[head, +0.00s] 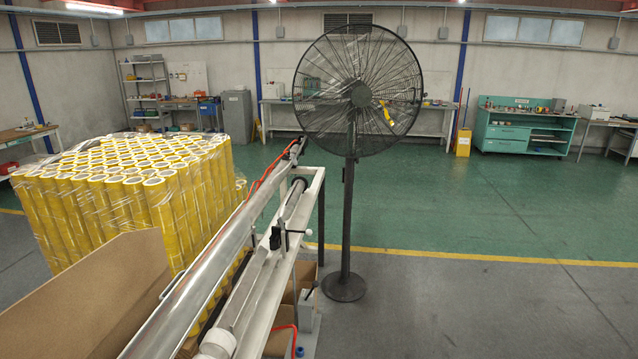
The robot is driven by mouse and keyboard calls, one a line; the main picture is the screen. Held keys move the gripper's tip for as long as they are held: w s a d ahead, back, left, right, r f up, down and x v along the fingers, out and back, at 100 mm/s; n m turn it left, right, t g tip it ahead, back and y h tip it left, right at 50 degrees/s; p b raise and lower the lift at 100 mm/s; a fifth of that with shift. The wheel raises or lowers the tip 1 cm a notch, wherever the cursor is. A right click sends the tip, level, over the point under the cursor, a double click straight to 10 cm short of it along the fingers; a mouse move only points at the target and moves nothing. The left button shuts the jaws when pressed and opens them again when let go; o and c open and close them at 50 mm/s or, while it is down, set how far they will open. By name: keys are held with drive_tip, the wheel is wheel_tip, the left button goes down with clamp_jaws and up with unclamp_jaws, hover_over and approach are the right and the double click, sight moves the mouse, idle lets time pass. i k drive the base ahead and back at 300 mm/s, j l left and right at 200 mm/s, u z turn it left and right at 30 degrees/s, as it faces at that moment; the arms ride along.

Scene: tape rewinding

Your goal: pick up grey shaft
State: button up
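A long shiny grey shaft (215,270) runs along the left side of the rewinding machine, from the bottom edge toward the fan. A second, shorter grey bar (291,199) lies in the white frame (285,270) beside it; its near part merges with a grey channel (248,285). I cannot tell which of the two the task means. A white round end piece (218,343) sits at the near end, cut by the bottom edge. My gripper does not show in the head view.
A black pedestal fan (345,287) stands just beyond the machine. Wrapped yellow tape rolls (130,195) and brown cardboard (90,295) fill the left. A black clamp (276,237) sits on the frame. The floor at right (480,305) is clear.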

sight(299, 183)
drive_tip(key=i+z, duration=0.25)
drive_tip(key=i, duration=1.55)
drive_tip(key=i+u, duration=0.2)
drive_tip(key=i, duration=0.3)
drive_tip(key=i+l+u, duration=0.15)
drive_tip(key=i, duration=0.3)
drive_tip(key=i+l+u, duration=0.2)
drive_tip(key=i, duration=0.3)
drive_tip(key=i+l+u, duration=0.15)
drive_tip(key=i+l, duration=0.15)
drive_tip(key=i, duration=0.15)
